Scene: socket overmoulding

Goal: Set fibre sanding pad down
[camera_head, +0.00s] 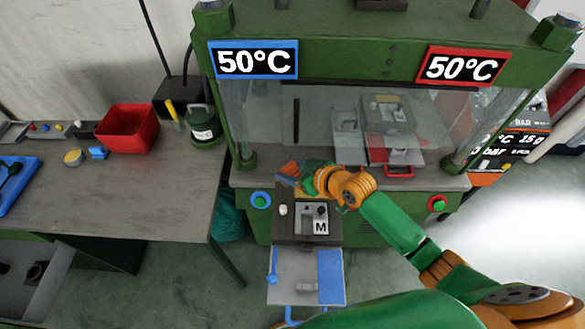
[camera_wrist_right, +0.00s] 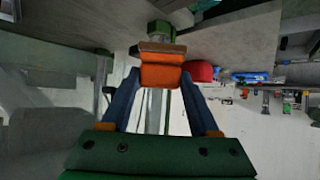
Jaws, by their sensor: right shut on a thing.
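My right gripper (camera_head: 290,173) is in front of the green press, above the near end of its bed and just behind the mould plate marked M. In the right wrist view, its two dark blue fingers (camera_wrist_right: 162,82) close on an orange block with a brown top layer, which I take as the fibre sanding pad (camera_wrist_right: 162,75). The pad sits between the fingertips. In the head view the pad is small and mostly hidden by the gripper, and I cannot tell whether it touches a surface. My left gripper is not in view.
The press (camera_head: 330,50) has clear guards and two 50°C displays. The mould plate marked M (camera_head: 312,219) is below my gripper, with a grey and blue tray (camera_head: 305,275) before it. The left bench (camera_head: 150,190) holds a red bin (camera_head: 127,130) and has a bare front area.

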